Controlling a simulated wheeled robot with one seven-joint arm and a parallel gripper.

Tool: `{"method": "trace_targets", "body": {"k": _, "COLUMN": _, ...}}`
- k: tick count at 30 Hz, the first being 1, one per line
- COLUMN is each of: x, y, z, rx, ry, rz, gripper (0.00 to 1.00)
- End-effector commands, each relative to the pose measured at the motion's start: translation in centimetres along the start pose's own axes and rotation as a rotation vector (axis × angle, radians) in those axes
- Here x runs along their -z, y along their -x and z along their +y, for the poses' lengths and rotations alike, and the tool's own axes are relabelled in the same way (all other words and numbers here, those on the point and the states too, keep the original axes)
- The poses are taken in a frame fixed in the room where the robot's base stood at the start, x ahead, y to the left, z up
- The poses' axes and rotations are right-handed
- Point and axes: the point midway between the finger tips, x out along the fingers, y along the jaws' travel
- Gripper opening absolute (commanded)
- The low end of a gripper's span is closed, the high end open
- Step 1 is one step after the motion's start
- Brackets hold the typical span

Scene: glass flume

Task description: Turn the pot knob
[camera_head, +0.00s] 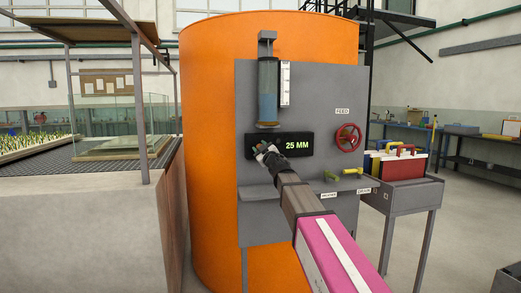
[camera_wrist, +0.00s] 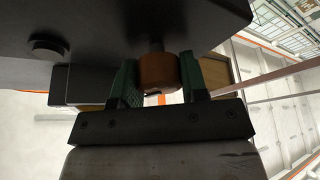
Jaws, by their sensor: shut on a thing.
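My gripper (camera_head: 264,151) is at the grey panel (camera_head: 310,85) on the orange tank, at the left part of the dark display (camera_head: 297,145) that reads 25 MM. In the wrist view, an orange-brown round knob (camera_wrist: 157,70) on a short dark stem sits between the two green fingers. My gripper is shut on this knob, one finger on each side. The knob does not show in the head view, where my gripper covers that spot.
A clear cylinder (camera_head: 268,93) with bluish liquid hangs above my gripper beside a white scale. A red handwheel (camera_head: 348,137) labelled FEED is to the right. Yellow-green levers (camera_head: 352,171) stick out lower right. A flume bed (camera_head: 75,155) stands left.

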Motion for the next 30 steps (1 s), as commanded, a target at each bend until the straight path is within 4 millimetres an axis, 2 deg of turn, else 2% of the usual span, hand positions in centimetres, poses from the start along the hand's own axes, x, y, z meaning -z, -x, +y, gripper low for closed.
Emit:
{"method": "trace_targets", "body": {"k": 18, "x": -0.05, "y": 0.05, "z": -0.13, "rx": 0.223, "ry": 0.539, "rz": -0.001, "gripper": 0.17}}
{"method": "trace_targets", "body": {"k": 30, "x": -0.05, "y": 0.09, "z": -0.25, "rx": 0.325, "ry": 0.785, "rz": 0.000, "gripper": 0.17}}
